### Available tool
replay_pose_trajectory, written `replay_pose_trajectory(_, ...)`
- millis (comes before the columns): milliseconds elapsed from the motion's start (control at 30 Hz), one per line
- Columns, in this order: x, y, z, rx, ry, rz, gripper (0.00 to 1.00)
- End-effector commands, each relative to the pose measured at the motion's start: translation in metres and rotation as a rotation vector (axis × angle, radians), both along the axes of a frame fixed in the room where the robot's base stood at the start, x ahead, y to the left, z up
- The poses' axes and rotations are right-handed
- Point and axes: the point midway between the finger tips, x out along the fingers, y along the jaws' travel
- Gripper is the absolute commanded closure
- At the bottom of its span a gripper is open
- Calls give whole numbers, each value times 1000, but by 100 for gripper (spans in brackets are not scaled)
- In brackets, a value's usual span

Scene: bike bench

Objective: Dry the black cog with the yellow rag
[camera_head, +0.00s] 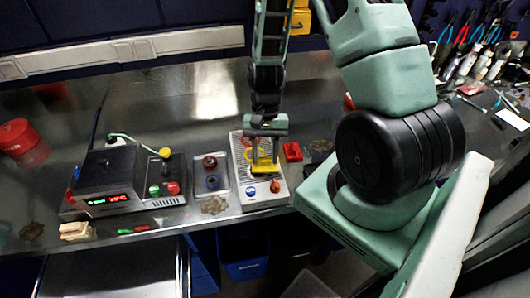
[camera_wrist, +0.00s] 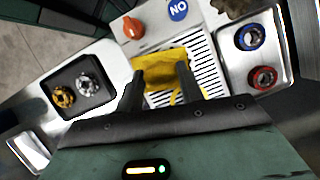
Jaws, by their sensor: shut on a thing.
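My gripper (camera_head: 264,150) is over the slotted white drain rack (camera_head: 281,188), fingers pointing down. It is shut on the yellow rag (camera_wrist: 160,70), which bunches between and beyond the fingertips in the wrist view. The rag also shows as yellow below the fingers in the head view (camera_head: 263,167). I cannot tell surely which is the black cog. The fingers and rag hide part of the rack.
A cleaner box with a red display (camera_head: 107,176) stands left of the metal tray (camera_head: 223,181). A black tray with gold and silver cogs (camera_wrist: 80,88) lies on the rack's other side. A red block (camera_head: 292,151) lies right of the rack. The rear bench is mostly clear.

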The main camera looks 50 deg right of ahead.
Motion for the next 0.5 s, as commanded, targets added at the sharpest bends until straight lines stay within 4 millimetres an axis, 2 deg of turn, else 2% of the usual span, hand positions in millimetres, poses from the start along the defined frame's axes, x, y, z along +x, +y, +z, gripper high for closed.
replay_pose_trajectory(500, 16, 23, 0, 0, 0, 3, 88)
